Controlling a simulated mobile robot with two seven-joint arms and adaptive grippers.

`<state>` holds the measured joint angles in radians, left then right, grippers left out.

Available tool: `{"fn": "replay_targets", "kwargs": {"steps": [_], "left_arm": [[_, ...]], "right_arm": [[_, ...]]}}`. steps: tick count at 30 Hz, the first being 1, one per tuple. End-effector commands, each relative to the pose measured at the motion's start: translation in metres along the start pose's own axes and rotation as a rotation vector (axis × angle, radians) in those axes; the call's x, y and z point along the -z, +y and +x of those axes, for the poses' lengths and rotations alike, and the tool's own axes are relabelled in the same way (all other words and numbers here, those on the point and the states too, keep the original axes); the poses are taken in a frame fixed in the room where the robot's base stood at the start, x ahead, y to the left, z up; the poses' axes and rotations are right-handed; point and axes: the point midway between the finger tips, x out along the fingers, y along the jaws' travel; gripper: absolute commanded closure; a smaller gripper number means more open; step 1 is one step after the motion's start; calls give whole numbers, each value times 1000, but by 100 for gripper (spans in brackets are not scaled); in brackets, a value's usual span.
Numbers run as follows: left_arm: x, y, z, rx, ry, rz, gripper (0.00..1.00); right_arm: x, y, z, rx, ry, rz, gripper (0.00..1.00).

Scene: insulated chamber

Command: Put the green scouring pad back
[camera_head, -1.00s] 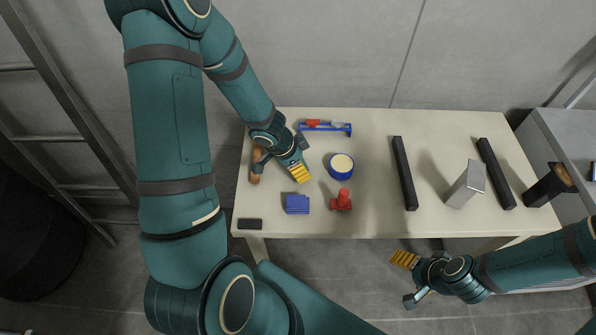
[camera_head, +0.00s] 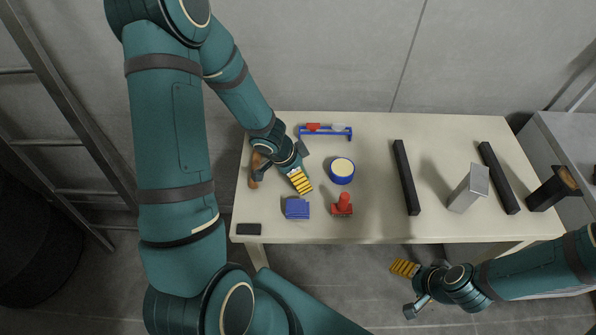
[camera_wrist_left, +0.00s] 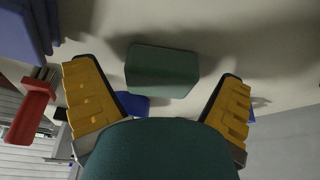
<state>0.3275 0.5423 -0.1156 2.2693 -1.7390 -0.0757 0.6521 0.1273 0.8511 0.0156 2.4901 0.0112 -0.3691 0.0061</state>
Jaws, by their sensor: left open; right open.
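The green scouring pad (camera_wrist_left: 162,72) shows in the left wrist view as a dark green block, ahead of and between the two yellow fingers of my left gripper (camera_wrist_left: 160,100). The fingers stand apart on either side, with visible gaps to the pad. In the head view my left gripper (camera_head: 301,182) is low over the left part of the table and hides the pad. My right gripper (camera_head: 404,268) is open and empty, off the table's front edge.
On the table (camera_head: 370,225) near my left gripper are a blue rack (camera_head: 325,136), a round blue tin (camera_head: 341,170), a red stamp-like piece (camera_head: 342,206) and a blue block (camera_head: 297,209).

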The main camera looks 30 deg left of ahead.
Motion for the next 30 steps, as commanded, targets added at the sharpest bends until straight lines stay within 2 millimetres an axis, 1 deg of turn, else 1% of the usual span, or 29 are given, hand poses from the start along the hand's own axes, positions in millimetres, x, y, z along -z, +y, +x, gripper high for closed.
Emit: {"fn": "replay_targets", "kwargs": {"steps": [5,10,21,25,30], "left_arm": [[2,0,-15,0,0,0,5],[4,0,-41,1,1,-1,5],[3,0,-94,1,0,-1,5],[3,0,-109,0,0,0,5],[2,0,-120,0,0,1,5]], "right_arm": [[4,-4,-12,0,7,2,26],[11,-12,-33,0,20,6,26],[16,-27,-81,10,18,5,26],[17,-31,-93,12,17,5,26],[18,-34,-101,13,17,4,26]]}}
